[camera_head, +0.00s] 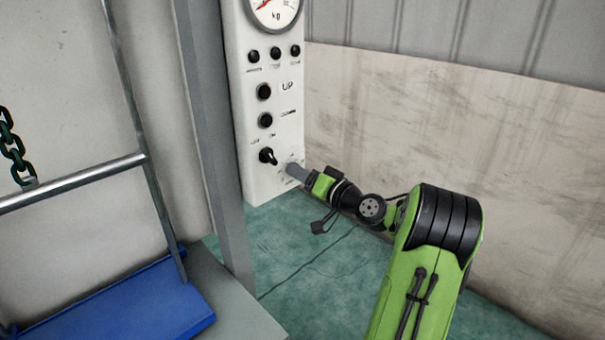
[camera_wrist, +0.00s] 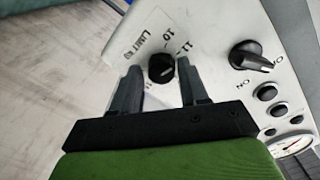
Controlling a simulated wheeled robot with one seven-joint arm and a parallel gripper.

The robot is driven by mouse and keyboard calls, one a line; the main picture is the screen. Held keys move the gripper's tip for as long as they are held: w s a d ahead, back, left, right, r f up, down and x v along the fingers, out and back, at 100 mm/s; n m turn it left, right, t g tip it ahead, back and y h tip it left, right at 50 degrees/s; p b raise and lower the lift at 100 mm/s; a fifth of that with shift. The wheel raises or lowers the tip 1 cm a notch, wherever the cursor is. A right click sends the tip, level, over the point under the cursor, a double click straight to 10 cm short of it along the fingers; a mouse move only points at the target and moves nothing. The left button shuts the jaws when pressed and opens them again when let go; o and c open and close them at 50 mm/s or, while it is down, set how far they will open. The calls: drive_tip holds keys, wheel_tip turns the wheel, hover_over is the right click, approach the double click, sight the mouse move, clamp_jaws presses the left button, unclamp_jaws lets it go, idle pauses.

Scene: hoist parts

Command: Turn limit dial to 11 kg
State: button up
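The limit dial (camera_wrist: 161,69) is a small black knob on the white control panel (camera_wrist: 225,40), with "LIMIT KG", "10" and "11" printed beside it in the wrist view. My gripper (camera_wrist: 158,74) is open, with one dark finger on each side of the dial. Gaps show between the fingers and the knob; I cannot tell whether the tips reach down around it. The dial's pointer setting is too small to read surely. In the head view my gripper (camera_head: 296,172) is at the panel's lower right and hides the dial.
A black rotary switch (camera_head: 267,156) sits just left of my gripper, with round black buttons (camera_head: 265,120) and a kg gauge (camera_head: 273,10) above. A grey post (camera_head: 220,150), a blue platform (camera_head: 130,305) and a chain (camera_head: 14,150) are at left. Green floor (camera_head: 310,265) lies below.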

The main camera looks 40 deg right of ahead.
drive_tip(key=shift+o, duration=1.1)
drive_tip(key=shift+r, duration=0.1)
drive_tip(key=s+p, duration=0.1)
drive_tip(key=s, duration=1.4)
drive_tip(key=shift+s+d, duration=0.25)
drive_tip(key=shift+s, duration=0.1)
drive_tip(key=shift+w+a, duration=0.1)
